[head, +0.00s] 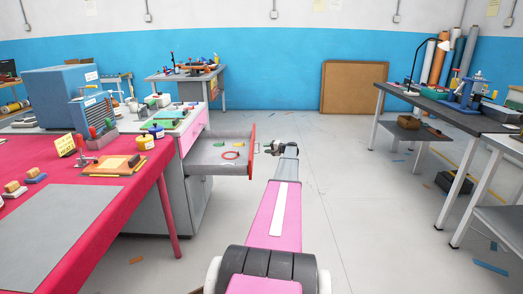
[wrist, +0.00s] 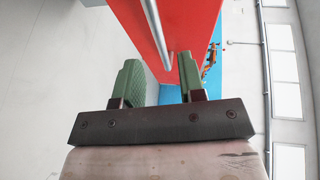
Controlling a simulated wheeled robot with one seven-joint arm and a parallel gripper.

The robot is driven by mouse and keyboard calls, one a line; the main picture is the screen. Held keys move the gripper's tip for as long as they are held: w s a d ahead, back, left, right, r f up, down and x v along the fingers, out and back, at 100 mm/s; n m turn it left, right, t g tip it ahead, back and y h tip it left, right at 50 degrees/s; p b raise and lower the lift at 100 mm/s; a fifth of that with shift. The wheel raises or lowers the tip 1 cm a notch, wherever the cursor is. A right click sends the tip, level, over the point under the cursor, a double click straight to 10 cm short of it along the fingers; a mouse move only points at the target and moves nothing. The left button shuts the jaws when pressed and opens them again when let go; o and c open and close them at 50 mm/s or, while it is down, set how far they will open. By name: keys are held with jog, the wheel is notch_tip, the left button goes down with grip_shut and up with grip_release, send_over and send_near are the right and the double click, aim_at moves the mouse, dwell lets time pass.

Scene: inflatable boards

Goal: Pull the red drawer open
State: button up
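The red drawer front (head: 251,152) stands out from the grey cabinet, and the grey drawer (head: 215,146) behind it is open, with small coloured items inside. My gripper (head: 267,149) is just right of the front, at its handle. In the wrist view the red front (wrist: 190,20) fills the upper middle, with a metal bar handle (wrist: 155,28) running down toward the gap between the green fingers. My gripper (wrist: 160,78) is open, its fingers wide apart. I cannot tell whether either finger touches the handle.
A red-covered table (head: 150,185) with tools stands at the left. A dark workbench (head: 440,112) stands at the right. A brown board (head: 353,87) leans on the back wall. The floor (head: 345,190) between the benches is mostly clear.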

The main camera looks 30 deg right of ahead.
jog(key=shift+v, duration=2.35)
